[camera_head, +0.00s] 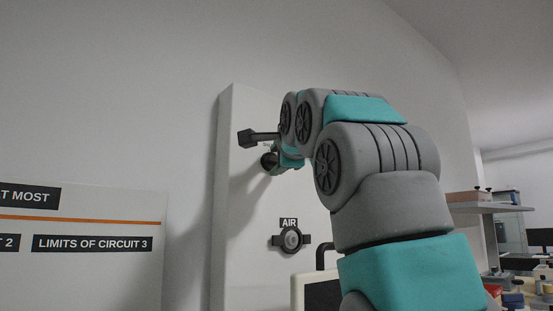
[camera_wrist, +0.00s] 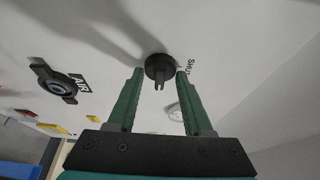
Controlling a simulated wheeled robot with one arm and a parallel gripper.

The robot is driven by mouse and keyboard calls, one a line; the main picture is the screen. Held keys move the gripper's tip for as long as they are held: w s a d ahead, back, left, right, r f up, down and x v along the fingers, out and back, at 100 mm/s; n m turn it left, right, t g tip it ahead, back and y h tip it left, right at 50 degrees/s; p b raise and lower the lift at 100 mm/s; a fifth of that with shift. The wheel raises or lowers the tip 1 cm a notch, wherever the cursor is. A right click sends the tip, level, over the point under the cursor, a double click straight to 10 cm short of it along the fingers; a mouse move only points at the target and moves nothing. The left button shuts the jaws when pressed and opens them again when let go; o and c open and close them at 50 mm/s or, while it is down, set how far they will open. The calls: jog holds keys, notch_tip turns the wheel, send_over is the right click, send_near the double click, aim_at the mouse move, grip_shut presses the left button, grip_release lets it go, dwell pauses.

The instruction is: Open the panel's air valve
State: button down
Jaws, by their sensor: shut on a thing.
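A white upright panel (camera_head: 232,210) stands against the wall. A round black knob (camera_wrist: 158,66) with a small forked tab sits on its upper part; it also shows in the head view (camera_head: 268,161). Beside it is a label (camera_wrist: 189,62) reading "SHU", the rest hidden by a finger. My gripper (camera_wrist: 160,76) has its green fingers on either side of this knob and is shut on it. Lower on the panel is a round dark fitting (camera_head: 291,239) with side lugs, under an "AIR" label (camera_head: 288,222). The knob's exact turn is hard to tell.
A sign board (camera_head: 90,225) with an orange stripe is at the left. A white-framed dark screen (camera_head: 322,292) with a black handle stands below the panel. A shelf (camera_head: 490,207) and cluttered bench (camera_head: 515,290) are at the right.

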dwell(0.6)
jog(key=shift+c, duration=1.5)
grip_release()
jog(key=s+d+b, duration=0.1)
jog(key=s+b, duration=0.1)
jog(key=s, duration=0.5)
jog(key=shift+s+d, duration=0.3)
